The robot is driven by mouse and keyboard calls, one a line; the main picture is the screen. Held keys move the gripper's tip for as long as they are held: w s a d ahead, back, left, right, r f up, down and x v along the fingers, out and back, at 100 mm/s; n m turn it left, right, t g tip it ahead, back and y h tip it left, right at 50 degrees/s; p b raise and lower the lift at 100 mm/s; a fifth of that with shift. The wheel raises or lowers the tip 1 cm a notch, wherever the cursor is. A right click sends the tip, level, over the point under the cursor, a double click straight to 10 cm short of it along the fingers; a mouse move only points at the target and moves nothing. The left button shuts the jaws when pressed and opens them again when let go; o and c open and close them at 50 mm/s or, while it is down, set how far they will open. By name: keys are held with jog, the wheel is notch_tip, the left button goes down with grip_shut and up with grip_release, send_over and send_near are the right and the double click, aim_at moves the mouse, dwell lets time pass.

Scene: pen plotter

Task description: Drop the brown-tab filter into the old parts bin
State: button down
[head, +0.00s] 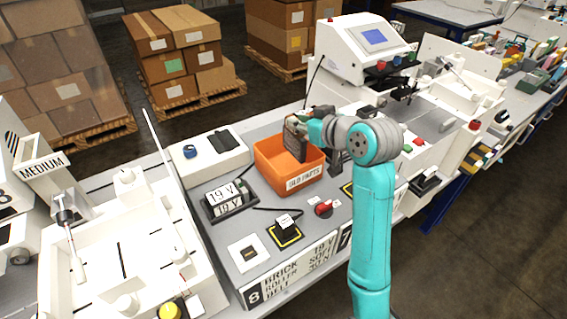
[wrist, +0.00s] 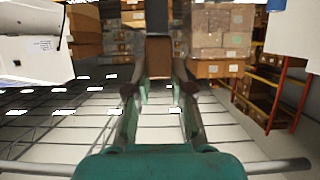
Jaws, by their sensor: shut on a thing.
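The orange bin (head: 263,165), labelled "OLD PARTS", stands on the grey bench top in the head view. My gripper (head: 306,128) is over the bin's back right part, at the end of my teal arm. It is shut on the filter (head: 296,141), a dark grey-brown panel held upright over the bin. I cannot tell whether its lower edge is below the bin's rim. In the wrist view, the filter (wrist: 158,57) shows as a brown block between the fingertips of my gripper (wrist: 159,78). The bin is not seen in the wrist view.
A white box with a blue knob (head: 208,157) is left of the bin. A white machine with a blue screen (head: 361,45) stands behind. Stacked cartons (head: 175,50) are beyond the bench.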

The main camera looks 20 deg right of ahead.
jog(key=shift+f, duration=1.2)
jog(key=c, duration=0.9)
grip_release()
jog(key=shift+c, duration=0.2)
jog(key=shift+s+d, duration=0.1)
jog(key=shift+s, duration=0.05)
jog(key=v, duration=1.1)
jog(key=shift+s+r, duration=0.25)
jog(key=shift+s, duration=0.05)
jog(key=shift+d, duration=0.1)
